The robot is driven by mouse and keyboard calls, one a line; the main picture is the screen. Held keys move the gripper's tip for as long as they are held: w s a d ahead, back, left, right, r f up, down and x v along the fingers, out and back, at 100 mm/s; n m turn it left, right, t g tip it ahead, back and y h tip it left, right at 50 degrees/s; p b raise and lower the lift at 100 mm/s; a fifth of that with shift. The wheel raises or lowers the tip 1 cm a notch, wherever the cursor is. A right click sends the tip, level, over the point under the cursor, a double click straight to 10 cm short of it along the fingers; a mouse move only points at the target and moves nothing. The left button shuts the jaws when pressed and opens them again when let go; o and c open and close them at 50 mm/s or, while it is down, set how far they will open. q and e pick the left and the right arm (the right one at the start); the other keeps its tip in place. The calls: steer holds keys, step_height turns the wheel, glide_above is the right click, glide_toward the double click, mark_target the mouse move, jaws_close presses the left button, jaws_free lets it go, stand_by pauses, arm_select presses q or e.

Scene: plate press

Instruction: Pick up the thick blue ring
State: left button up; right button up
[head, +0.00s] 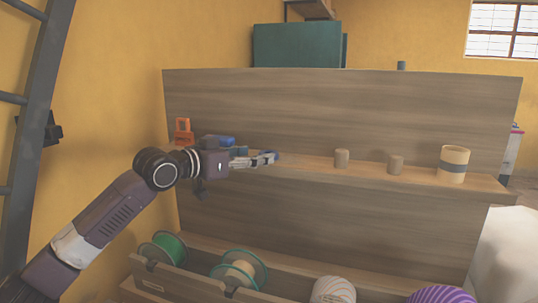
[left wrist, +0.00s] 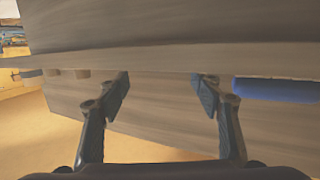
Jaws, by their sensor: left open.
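A blue object (head: 226,140), seemingly the thick blue ring, shows on the shelf behind my left gripper's body in the head view, which partly covers it. In the left wrist view it is a blue band (left wrist: 278,90) at the right, outside the right-hand finger and cut by the picture edge; its hole does not show. My left gripper (head: 270,157) is at the shelf, its fingers pointing right. In the left wrist view its fingers (left wrist: 163,88) are spread with nothing between them. My right gripper is not in view.
The wooden shelf (head: 310,165) carries an orange item (head: 184,131), two small brown cylinders (head: 341,159) (head: 395,164) and a cream cup with a grey band (head: 453,164). Below, a trough holds green spools (head: 163,250), a white striped ball (head: 332,290) and a purple one (head: 440,295).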

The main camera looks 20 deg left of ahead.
mark_target(272, 151)
arm_select(q)
steer(key=shift+w+d, duration=0.1)
steer(key=shift+w, duration=0.3)
steer(key=p+x, duration=0.1)
steer(key=x, duration=0.5)
steer(key=shift+s, duration=0.1)
steer(key=c, duration=1.2)
steer(key=shift+c, duration=0.6)
steer(key=shift+r, duration=0.1)
